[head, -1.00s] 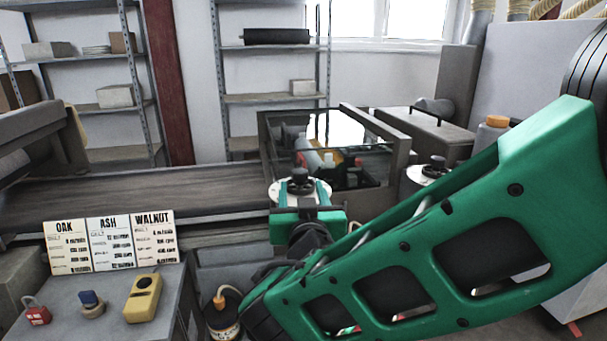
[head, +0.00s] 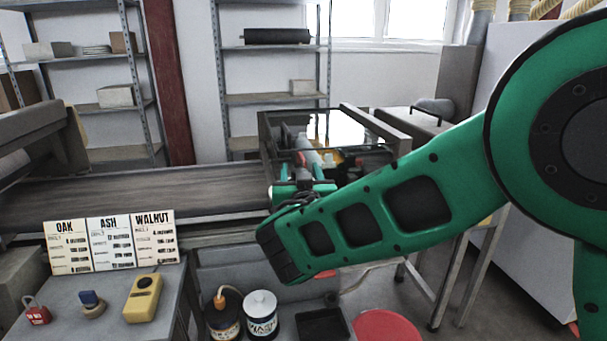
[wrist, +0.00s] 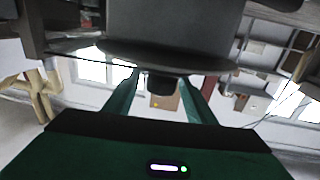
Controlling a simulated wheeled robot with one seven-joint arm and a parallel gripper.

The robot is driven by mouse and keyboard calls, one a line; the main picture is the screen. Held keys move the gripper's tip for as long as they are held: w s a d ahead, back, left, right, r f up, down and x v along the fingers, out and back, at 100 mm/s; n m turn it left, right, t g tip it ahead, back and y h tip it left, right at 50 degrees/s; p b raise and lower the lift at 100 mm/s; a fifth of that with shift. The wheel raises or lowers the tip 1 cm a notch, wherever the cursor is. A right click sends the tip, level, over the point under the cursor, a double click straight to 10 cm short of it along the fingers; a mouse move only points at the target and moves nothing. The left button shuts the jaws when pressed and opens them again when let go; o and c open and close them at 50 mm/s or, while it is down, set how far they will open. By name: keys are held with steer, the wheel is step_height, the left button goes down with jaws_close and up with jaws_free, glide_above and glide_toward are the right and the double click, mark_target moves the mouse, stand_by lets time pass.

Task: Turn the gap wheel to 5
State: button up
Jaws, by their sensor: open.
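In the wrist view, which looks upside down, my gripper (wrist: 161,92) has its two teal fingers apart. A short dark knob (wrist: 160,84) shows between them, under a broad grey disc (wrist: 170,62). I cannot tell whether the fingers touch the knob. In the head view, my gripper (head: 303,180) is at the front of the dark machine frame beside the conveyor, partly behind my green forearm. The pale round wheel there is almost wholly hidden by my arm and gripper. Its numbers and pointer cannot be read.
The conveyor belt (head: 140,195) runs to the left. Cards for oak, ash and walnut (head: 110,241) stand on a grey cabinet with a yellow device (head: 143,298) and a red padlock (head: 37,312). Paint cans (head: 261,315), a black tray (head: 323,325) and a red disc (head: 388,328) are below my arm.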

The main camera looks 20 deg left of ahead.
steer(key=c, duration=1)
